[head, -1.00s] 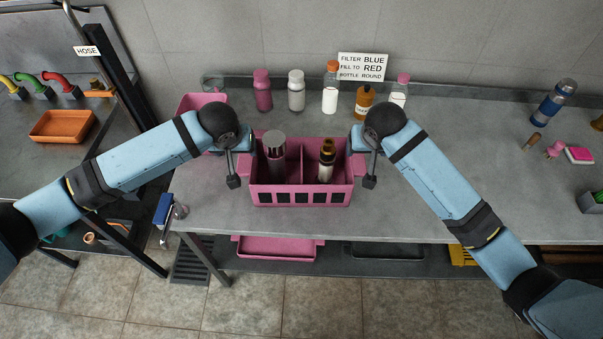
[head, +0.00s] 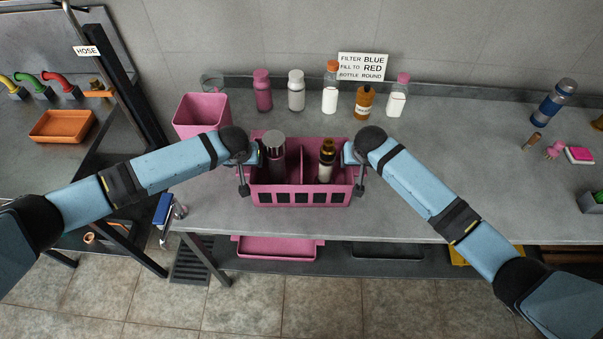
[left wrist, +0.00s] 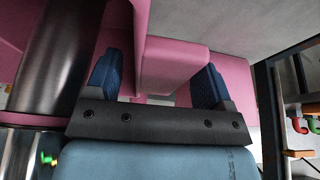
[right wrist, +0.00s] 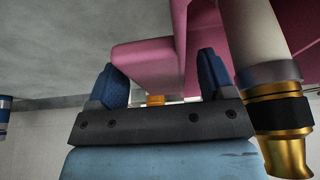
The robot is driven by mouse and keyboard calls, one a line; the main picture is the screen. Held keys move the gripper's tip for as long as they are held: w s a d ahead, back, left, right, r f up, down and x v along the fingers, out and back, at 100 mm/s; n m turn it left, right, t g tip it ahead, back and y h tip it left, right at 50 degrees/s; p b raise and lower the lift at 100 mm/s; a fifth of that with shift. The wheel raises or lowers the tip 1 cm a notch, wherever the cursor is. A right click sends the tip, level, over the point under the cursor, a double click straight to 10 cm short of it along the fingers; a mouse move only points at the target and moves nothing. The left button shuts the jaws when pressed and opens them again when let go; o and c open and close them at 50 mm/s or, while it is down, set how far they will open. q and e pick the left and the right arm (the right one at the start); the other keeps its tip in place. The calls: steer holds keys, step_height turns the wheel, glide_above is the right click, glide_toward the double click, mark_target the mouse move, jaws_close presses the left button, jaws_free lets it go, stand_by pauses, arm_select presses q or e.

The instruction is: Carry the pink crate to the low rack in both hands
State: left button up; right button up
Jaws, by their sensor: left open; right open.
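The pink crate (head: 300,197) stands on the grey bench near its front edge. It has a divider, with a silver-capped bottle (head: 273,160) in its left part and a bottle with a dark and gold top (head: 326,160) in its right part. My left gripper (left wrist: 155,85) is open at the crate's left end, its fingers on either side of the pink end wall and handle. My right gripper (right wrist: 165,80) is open at the right end, its fingers likewise on either side of the pink wall. In the head view the fingertips are largely hidden by my wrists. A low rack under the bench holds a pink tray (head: 277,247).
A pink bin (head: 201,115) stands behind my left wrist. Several bottles, including a pink one (head: 262,91) and an amber one (head: 363,103), line the back of the bench. A dark tray (head: 388,251) lies on the low rack.

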arm_select(q)
steer(key=c, duration=1.3)
arm_select(e)
steer(key=c, duration=1.3)
arm_select(q)
steer(key=shift+r, duration=0.1)
arm_select(e)
steer(key=shift+r, duration=0.1)
